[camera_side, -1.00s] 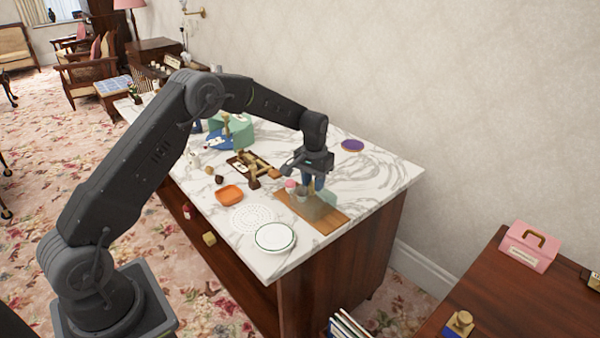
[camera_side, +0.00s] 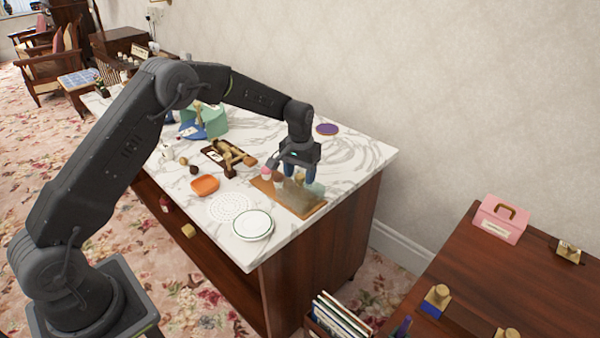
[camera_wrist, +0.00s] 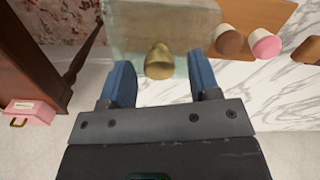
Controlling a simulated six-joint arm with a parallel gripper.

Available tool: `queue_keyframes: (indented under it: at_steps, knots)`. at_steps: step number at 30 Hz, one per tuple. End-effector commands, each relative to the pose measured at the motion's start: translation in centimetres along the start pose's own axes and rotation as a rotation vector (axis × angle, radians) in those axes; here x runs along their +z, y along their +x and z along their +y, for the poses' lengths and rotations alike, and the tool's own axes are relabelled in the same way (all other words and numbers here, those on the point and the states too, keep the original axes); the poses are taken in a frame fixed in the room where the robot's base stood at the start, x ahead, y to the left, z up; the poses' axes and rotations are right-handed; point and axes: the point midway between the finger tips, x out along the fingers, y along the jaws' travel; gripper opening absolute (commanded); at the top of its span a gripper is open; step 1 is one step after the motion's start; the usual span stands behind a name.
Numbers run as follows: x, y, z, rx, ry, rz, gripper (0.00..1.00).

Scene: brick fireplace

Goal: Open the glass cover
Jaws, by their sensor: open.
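The glass cover (camera_wrist: 150,25) is a clear, slightly greenish box on a wooden board (camera_side: 268,188) near the right end of the marble counter. A brass knob (camera_wrist: 159,62) shows at the cover's near side in the wrist view. My gripper (camera_wrist: 163,85) is open, with one blue finger on each side of the knob and visible gaps between. In the side view my gripper (camera_side: 298,176) points down over the board and partly hides the cover. I cannot tell whether the fingers touch the cover.
A pink-topped cup (camera_wrist: 265,44) and a brown-topped one (camera_wrist: 228,40) stand beside the cover. A white plate (camera_side: 253,225), an orange dish (camera_side: 205,185) and a wooden stand (camera_side: 228,155) are on the counter. A purple disc (camera_side: 327,129) lies behind.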

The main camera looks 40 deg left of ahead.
Motion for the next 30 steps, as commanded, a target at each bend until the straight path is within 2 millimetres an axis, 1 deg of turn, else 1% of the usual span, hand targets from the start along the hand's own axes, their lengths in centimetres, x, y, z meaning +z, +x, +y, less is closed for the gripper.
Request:
queue_keyframes:
  at_steps: [4, 7, 11, 15, 21, 25, 30]
  knots:
    - [0.0, -0.3, 0.0, 0.0, 0.0, 0.0, 0.56]
    - [-0.1, -1.3, 0.0, 0.0, 0.0, 0.003, 0.56]
    - [-0.1, -3.8, 0.0, 0.0, 0.0, 0.004, 0.56]
    - [-0.1, -7.1, 0.0, 0.001, 0.0, 0.005, 0.56]
    - [-0.1, -11.1, 0.0, 0.001, 0.0, 0.004, 0.56]
    - [0.0, -12.8, 0.0, 0.0, 0.0, 0.002, 0.56]
    - [0.0, -13.7, 0.0, 0.0, 0.0, -0.001, 0.56]
